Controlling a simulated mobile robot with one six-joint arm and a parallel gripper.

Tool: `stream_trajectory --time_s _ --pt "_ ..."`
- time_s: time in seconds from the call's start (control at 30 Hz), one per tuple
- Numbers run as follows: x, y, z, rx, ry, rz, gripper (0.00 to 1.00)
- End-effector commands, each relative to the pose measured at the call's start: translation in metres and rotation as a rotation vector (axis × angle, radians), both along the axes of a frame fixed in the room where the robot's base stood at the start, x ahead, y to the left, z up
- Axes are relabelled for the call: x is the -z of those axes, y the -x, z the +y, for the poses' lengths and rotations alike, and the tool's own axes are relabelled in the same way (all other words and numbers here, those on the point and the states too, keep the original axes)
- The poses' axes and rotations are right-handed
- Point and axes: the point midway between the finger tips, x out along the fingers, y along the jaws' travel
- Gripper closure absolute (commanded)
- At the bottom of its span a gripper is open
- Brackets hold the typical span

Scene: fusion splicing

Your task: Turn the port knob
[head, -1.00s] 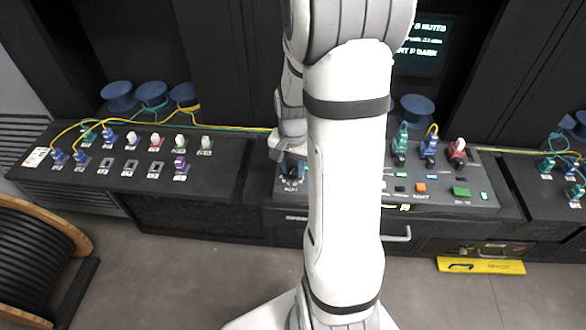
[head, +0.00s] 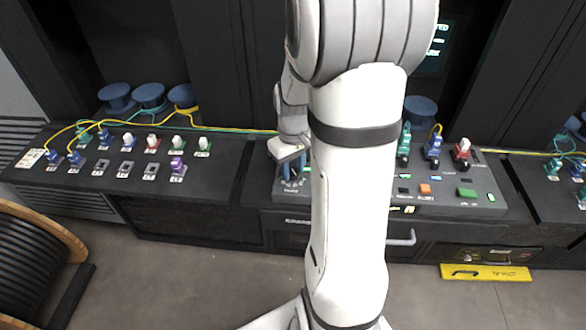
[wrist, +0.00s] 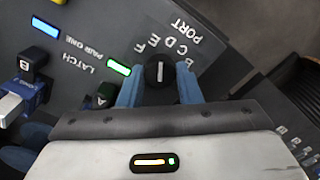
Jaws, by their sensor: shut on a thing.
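The port knob (wrist: 159,72) is a round black dial with a white pointer line, seen in the wrist view beside printed letters and the word PORT. My gripper (wrist: 160,84) has its two blue fingers on either side of the knob, shut on it. In the head view my gripper (head: 290,165) reaches down to the left end of the middle console (head: 350,207). There the knob is mostly hidden by the fingers.
In the wrist view a green light (wrist: 118,68) marked LATCH and a blue light (wrist: 46,27) lie left of the knob. The head view shows a left panel (head: 60,180) with several plugs, an orange button (head: 425,189) and a green button (head: 467,193). A yellow case (head: 487,273) lies on the floor.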

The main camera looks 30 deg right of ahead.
Motion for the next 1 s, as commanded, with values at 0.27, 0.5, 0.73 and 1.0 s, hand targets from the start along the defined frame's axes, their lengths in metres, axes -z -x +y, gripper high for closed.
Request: stream_trajectory --time_s 0.27,0.5,0.73,1.0 --pt "-0.0005 -0.0010 -0.0003 -0.157 0.001 -0.003 0.92" --pt "-0.0010 -0.0010 -0.0003 -0.221 0.001 -0.004 0.92" --pt "-0.0012 -0.0011 -0.0003 -0.234 0.001 -0.004 0.92" --pt "-0.0013 -0.0012 -0.0003 -0.234 0.001 -0.004 0.68"
